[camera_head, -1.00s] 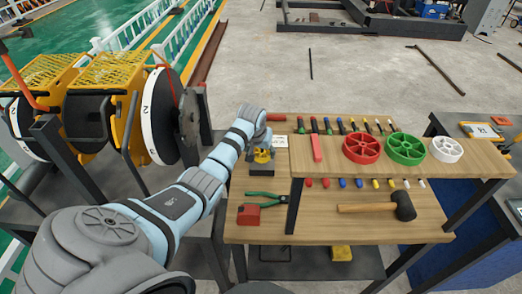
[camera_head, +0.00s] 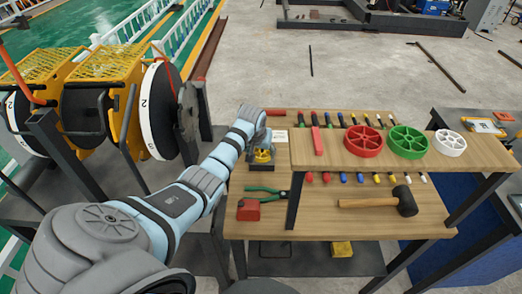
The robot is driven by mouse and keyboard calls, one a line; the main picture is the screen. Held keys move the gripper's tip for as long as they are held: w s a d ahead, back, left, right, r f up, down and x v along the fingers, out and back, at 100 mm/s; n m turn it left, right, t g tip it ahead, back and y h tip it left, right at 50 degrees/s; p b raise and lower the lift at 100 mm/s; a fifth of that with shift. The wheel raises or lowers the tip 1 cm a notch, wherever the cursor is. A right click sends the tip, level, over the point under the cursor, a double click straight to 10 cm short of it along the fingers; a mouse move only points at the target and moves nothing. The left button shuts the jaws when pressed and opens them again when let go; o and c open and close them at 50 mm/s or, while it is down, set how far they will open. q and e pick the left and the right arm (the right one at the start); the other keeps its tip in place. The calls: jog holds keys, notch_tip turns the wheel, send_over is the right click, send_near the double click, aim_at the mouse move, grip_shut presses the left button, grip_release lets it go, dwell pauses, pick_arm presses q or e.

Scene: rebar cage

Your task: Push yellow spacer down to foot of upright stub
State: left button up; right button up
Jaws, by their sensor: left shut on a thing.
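The arm comes in from the lower left. The upright stub is hidden behind the gripper and spacer, so I cannot tell how much space lies under the spacer. My right gripper is not in view.
A raised shelf with red (camera_head: 364,140), green (camera_head: 408,142) and white (camera_head: 449,142) wheels stands right of the spacer. Green-handled pliers (camera_head: 266,191), a red box (camera_head: 248,209) and a mallet (camera_head: 385,202) lie on the lower bench (camera_head: 325,222). Cable reels (camera_head: 157,110) stand at left.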

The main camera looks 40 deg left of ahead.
pick_arm(q)
jog(key=shift+f, duration=0.25)
jog(key=o, duration=1)
jog(key=v, duration=1.2)
jog(key=shift+d, duration=0.1)
jog(key=shift+s, duration=0.1)
